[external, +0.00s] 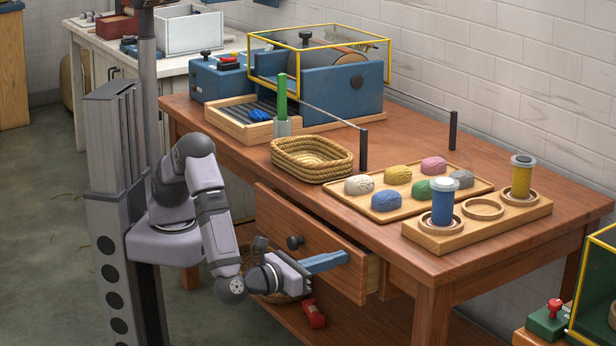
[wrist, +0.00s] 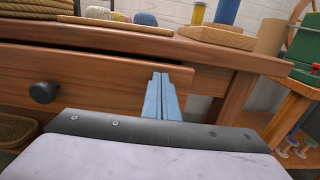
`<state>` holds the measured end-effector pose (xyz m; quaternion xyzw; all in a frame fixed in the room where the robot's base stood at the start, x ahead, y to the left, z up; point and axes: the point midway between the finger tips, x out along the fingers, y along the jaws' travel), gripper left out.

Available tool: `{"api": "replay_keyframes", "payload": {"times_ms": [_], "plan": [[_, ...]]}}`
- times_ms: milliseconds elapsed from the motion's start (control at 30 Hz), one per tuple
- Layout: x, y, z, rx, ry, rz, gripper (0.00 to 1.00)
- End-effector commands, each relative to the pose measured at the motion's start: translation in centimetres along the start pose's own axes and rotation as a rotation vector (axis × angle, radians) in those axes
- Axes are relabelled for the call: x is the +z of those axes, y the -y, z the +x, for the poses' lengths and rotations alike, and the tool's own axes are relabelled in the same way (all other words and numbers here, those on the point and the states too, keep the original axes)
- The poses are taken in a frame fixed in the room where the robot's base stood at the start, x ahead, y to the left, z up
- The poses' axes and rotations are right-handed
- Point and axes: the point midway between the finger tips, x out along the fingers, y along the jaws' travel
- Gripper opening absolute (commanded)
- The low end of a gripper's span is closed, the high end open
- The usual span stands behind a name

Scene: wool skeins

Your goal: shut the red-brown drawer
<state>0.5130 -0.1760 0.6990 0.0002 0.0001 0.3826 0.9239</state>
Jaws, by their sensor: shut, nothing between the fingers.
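The red-brown drawer (external: 325,247) under the wooden table is pulled part way out. Its side and a dark gap above its front show. Its dark round knob (external: 295,242) is left of my fingers. In the wrist view the drawer front (wrist: 100,80) spans the middle, with the knob (wrist: 43,92) at the left. My gripper (external: 345,257) is shut and empty, its blue fingers together in front of the right part of the drawer front. In the wrist view the fingertips (wrist: 160,76) overlap the drawer front near its right end. I cannot tell whether they touch it.
The tabletop (external: 390,240) overhangs the drawer. On it are a tray of wool skeins (external: 386,201), a woven basket (external: 312,158) and a wooden holder with spools (external: 478,226). A red object (external: 314,314) lies on the shelf below. The floor at left is mostly open.

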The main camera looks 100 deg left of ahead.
Motion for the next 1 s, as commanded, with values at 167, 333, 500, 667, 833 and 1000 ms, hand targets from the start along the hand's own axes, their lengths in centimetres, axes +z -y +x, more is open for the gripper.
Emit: {"api": "replay_keyframes", "payload": {"times_ms": [167,333,500,667,833,1000], "plan": [[0.0,0.0,0.0,0.0,0.0,0.0,0.0],[0.2,0.0,1.2,0.003,0.0,0.0,0.0],[0.2,-0.1,4.1,0.004,0.0,0.0,0.0],[0.1,0.0,5.0,0.001,0.001,0.0,0.0],[0.1,0.0,5.1,0.002,0.002,-0.001,0.0],[0.2,0.1,4.9,0.0,0.003,-0.003,0.0]]}}
